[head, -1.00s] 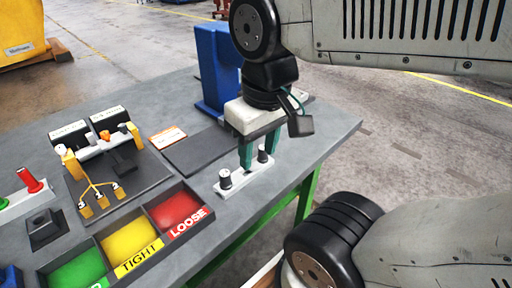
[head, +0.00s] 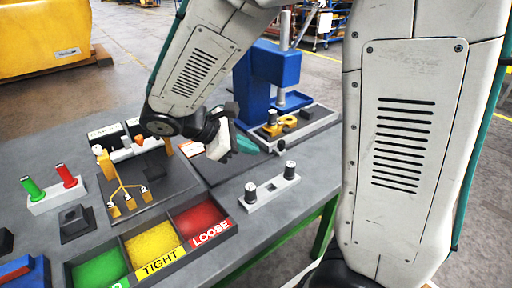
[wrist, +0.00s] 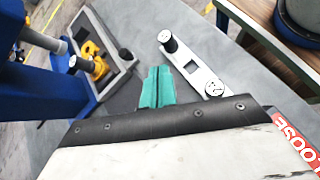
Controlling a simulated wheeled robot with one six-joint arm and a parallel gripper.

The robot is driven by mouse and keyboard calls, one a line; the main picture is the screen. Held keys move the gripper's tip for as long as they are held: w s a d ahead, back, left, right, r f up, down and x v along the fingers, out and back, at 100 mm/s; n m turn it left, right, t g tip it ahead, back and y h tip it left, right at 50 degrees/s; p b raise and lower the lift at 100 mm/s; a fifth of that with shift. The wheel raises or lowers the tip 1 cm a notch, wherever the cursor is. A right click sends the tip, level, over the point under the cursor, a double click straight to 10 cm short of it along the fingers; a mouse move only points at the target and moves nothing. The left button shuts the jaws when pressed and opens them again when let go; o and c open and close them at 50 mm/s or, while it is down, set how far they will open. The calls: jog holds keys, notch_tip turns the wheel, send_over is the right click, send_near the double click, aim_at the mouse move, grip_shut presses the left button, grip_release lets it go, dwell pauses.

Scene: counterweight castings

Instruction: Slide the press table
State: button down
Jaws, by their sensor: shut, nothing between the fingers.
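The blue press (head: 258,80) stands at the back right of the bench. The wrist view shows the press table (wrist: 122,66) at upper left, with the yellow casting (wrist: 97,66) and the knob (wrist: 84,64). My gripper (head: 246,147) has green fingers, shut and empty, in front of the press and apart from the knob. In the wrist view the fingers (wrist: 157,88) point between the press table and a white bar.
The white bar (head: 263,191) with two black-topped pegs lies at the bench's right front. Green, yellow TIGHT (head: 154,252) and red LOOSE (head: 202,224) bins line the front edge. A gauge fixture (head: 131,185) and a stand with green and red handles (head: 57,196) are at left.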

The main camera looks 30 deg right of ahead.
jog(key=w+a+f+n+t+h, duration=0.1)
jog(key=w+f+n, duration=0.1)
jog(key=w+a+f+n+t+h, duration=0.1)
jog(key=w+a+f+n+h, duration=0.1)
jog(key=w, duration=0.1)
jog(key=w+a+f+n+t+h, duration=0.1)
jog(key=w+a+f+n, duration=0.1)
jog(key=w, duration=0.1)
jog(key=shift+w+f+n+h, duration=0.1)
jog(key=shift+f+n+h, duration=0.2)
jog(key=shift+n, duration=0.1)
send_near(265, 146)
jog(key=x, duration=0.5)
jog(key=shift+d+f, duration=0.2)
jog(key=shift+f, duration=0.05)
jog(key=shift+d, duration=0.55)
jog(key=shift+t, duration=0.3)
